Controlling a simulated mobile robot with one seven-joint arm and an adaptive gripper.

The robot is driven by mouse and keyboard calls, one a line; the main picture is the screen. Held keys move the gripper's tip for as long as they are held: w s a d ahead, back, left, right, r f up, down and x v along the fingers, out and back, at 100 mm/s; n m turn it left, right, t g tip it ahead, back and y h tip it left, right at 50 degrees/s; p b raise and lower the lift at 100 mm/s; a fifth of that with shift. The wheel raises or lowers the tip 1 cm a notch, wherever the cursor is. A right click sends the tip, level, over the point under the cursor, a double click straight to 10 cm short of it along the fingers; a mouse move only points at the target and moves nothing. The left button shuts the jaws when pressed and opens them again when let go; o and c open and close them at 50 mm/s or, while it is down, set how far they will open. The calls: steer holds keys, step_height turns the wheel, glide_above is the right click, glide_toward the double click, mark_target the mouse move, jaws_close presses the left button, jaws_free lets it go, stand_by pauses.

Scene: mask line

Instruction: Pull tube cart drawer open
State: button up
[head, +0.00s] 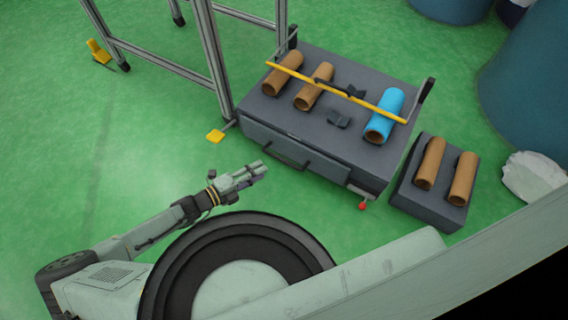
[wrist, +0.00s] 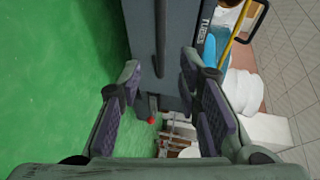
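The grey tube cart (head: 325,125) stands on the green floor in the head view. Its drawer front (head: 315,163) faces my side and looks shut. A dark bar handle (head: 287,158) runs across it. My gripper (head: 264,170) is just left of and in front of the handle, apart from it. In the wrist view my gripper (wrist: 164,72) is open and empty, with its two fingers well apart. The handle (wrist: 160,42) shows ahead, lined up between the fingers, and the drawer front (wrist: 139,35) lies behind it.
Brown tubes (head: 283,73) and one blue tube (head: 384,115) lie on the cart top under a yellow bar (head: 335,88). A red knob (head: 362,206) sticks out at the cart's lower corner. A grey box (head: 430,201) with two brown tubes stands right. A metal frame (head: 212,60) stands left.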

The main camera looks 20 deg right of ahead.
mark_target(282, 159)
steer(key=b+x, duration=0.1)
steer(key=x, duration=0.9)
steer(key=shift+d, duration=0.1)
steer(key=shift+c, duration=0.2)
jaws_close()
stand_by(0.4)
